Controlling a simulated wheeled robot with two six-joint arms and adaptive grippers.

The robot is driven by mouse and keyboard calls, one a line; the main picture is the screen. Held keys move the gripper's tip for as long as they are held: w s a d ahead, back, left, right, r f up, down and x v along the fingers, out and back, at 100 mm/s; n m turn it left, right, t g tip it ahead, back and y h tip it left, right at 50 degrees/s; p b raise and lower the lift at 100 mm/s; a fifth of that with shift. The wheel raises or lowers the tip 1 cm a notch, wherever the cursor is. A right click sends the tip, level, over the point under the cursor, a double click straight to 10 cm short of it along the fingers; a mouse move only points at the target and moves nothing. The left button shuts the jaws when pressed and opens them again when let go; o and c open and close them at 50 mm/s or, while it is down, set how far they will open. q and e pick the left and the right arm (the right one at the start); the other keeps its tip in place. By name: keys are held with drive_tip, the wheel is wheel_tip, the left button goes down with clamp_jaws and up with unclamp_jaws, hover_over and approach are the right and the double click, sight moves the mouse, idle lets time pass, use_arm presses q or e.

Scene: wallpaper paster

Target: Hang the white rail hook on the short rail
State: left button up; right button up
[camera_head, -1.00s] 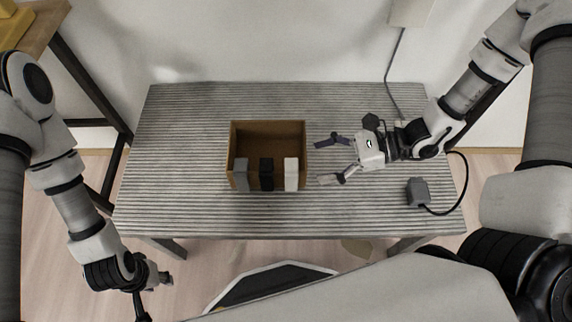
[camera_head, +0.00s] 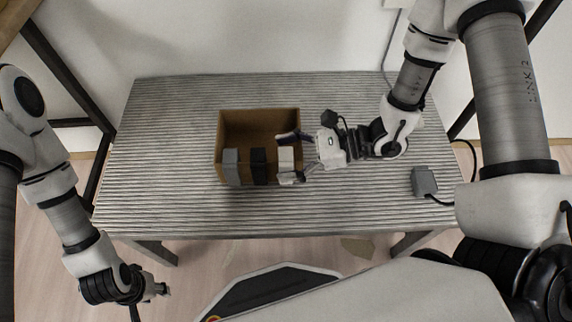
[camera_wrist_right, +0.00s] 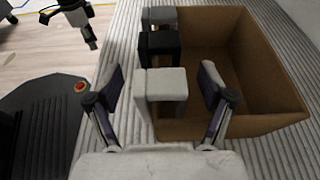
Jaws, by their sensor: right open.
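The white rail hook (camera_head: 286,157) hangs over the front wall of a brown open box, at its right end. It also shows in the right wrist view (camera_wrist_right: 160,84). My right gripper (camera_head: 290,160) is open, one finger on each side of the white hook, with gaps visible in the right wrist view (camera_wrist_right: 160,82). My left gripper (camera_head: 156,291) hangs low at the left, off the table's front edge; its finger state is unclear. I cannot make out a short rail.
The box (camera_head: 260,122) stands mid-table. A black hook (camera_head: 259,165) and a grey hook (camera_head: 231,166) hang left of the white one. A grey block with a cable (camera_head: 424,181) lies at the right. The ribbed table (camera_head: 160,150) is clear at left.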

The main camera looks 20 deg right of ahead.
drive_tip(key=shift+c, duration=0.3)
drive_tip(key=c, duration=0.9)
drive_tip(key=shift+r, duration=0.15)
